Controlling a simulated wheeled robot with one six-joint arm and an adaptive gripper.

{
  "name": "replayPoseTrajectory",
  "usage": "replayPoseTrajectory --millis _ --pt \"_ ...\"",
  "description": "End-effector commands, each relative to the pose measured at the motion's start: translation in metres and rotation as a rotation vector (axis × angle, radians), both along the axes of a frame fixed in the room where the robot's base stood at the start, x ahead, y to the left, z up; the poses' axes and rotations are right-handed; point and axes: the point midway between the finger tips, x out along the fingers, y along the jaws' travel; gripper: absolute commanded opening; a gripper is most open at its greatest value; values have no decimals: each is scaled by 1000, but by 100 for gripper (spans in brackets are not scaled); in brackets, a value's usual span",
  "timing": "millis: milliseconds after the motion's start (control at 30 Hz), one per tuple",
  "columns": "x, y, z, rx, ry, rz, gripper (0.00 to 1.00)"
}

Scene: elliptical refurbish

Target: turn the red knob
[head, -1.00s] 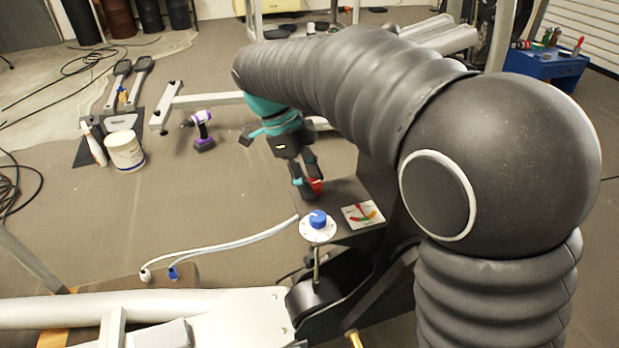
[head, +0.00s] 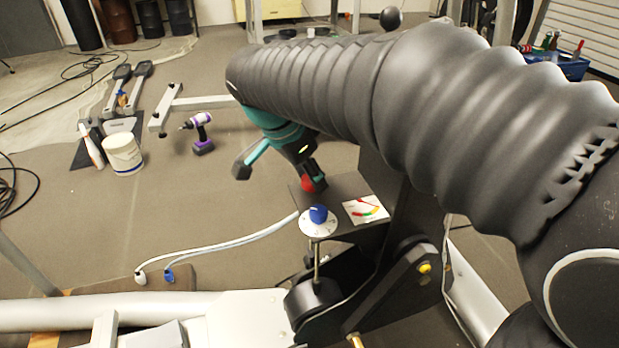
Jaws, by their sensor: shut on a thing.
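The red knob (head: 308,184) sits at the back of a dark panel (head: 346,188), partly covered by my gripper's fingers. My gripper (head: 311,180) reaches down from above, tilted, with its fingers shut on the red knob. The far side of the knob is hidden. A blue knob (head: 318,213) on a white dial stands in front of it, apart from the gripper. A gauge card (head: 366,210) with red, yellow and green marks lies on the panel to the right.
A white frame beam (head: 160,305) runs along the front left. Two hoses with a white and a blue connector (head: 168,276) lie left of the panel. A purple drill (head: 201,133), a white bucket (head: 123,154) and a white bottle (head: 91,146) stand on the floor behind.

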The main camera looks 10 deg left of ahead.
Motion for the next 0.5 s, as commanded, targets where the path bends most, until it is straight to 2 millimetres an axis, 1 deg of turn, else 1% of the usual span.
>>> replayPoseTrajectory --millis 33,500 --pt "-1 -1 -3 1 -1 45 8" --pt "-1 -3 -2 3 0 488 8"
